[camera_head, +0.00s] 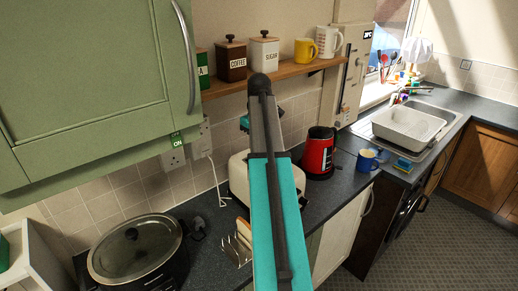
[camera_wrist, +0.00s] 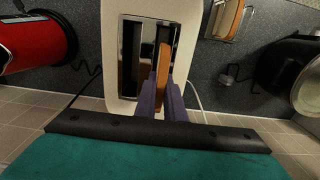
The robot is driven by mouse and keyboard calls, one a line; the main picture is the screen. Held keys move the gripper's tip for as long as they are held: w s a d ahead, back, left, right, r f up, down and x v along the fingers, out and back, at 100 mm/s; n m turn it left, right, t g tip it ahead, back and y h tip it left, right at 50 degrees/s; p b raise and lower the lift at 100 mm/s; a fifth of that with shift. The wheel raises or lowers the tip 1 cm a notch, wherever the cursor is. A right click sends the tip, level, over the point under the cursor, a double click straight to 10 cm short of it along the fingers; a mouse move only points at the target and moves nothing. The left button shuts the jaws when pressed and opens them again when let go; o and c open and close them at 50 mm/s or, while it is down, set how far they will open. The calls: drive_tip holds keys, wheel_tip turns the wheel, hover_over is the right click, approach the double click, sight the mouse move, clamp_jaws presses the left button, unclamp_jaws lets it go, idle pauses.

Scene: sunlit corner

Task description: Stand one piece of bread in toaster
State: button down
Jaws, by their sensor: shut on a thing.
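The cream toaster (camera_wrist: 113,45) lies below my gripper in the wrist view, with two dark long slots. My gripper (camera_wrist: 161,98) has purple fingers shut on a slice of bread (camera_wrist: 164,58). The slice is seen edge-on, in line with the right-hand slot; I cannot tell whether its lower edge is inside. In the head view the toaster (camera_head: 237,172) is partly hidden behind my arm, and the held slice and fingers are hidden. A wire rack (camera_head: 236,252) with bread (camera_head: 244,232) stands in front of the toaster; that bread also shows in the wrist view (camera_wrist: 229,17).
A red kettle (camera_head: 320,152) stands right of the toaster, with a blue mug (camera_head: 367,160) beyond it. A black slow cooker (camera_head: 136,250) is at the left. A shelf (camera_head: 285,75) with canisters and a green cupboard (camera_head: 85,80) hang above. A white cable (camera_head: 214,180) runs down the wall.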

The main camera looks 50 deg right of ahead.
drive_tip(key=shift+f+b, duration=0.3)
drive_tip(key=shift+f, duration=0.75)
drive_tip(key=c, duration=1.8)
unclamp_jaws()
drive_tip(key=shift+o, duration=0.2)
drive_tip(key=shift+r+b, duration=1.55)
drive_tip(key=shift+r, duration=2.6)
wheel_tip(320, 180, up, 6)
drive_tip(key=p, duration=0.5)
drive_tip(key=shift+f, duration=0.25)
